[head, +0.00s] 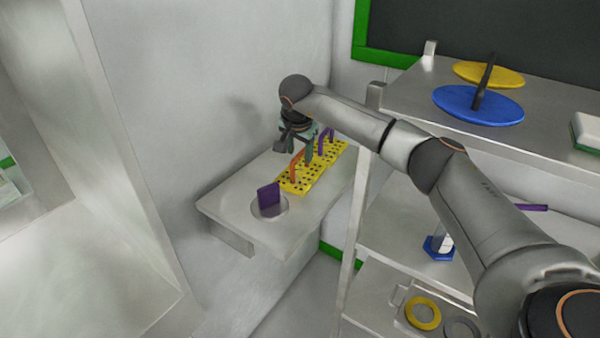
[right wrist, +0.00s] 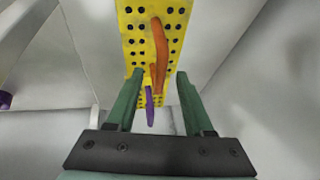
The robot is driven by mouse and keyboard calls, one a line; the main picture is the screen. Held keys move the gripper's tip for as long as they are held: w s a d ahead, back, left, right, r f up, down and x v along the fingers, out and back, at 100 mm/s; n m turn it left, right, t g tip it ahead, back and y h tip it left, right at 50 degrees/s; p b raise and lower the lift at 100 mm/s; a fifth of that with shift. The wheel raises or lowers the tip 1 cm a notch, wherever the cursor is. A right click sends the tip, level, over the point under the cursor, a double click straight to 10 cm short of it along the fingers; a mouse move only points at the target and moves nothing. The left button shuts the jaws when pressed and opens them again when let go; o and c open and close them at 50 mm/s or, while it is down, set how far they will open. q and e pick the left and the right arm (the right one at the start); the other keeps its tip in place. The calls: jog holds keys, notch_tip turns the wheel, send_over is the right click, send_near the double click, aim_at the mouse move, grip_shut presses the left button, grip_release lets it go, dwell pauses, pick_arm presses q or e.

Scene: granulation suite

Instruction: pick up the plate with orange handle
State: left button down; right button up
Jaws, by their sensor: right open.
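The yellow perforated plate (head: 297,186) with an orange handle (head: 295,164) lies on a grey wall shelf. In the right wrist view, the plate (right wrist: 133,48) fills the upper middle, with its arched orange handle (right wrist: 158,55). My right gripper (head: 314,154) is over the plates, beside the orange handle. In its wrist view the green fingers (right wrist: 160,74) are apart and empty, with the lower end of the orange handle appearing between their tips. Whether they touch anything cannot be told. My left gripper is not in view.
A purple upright piece in a round disc (head: 268,198) stands at the shelf's (head: 230,205) front. A rack with blue and yellow discs (head: 478,104) is at right. A wall borders the shelf.

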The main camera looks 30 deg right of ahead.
grip_shut()
jog(key=shift+r, duration=0.1)
dwell(1.2)
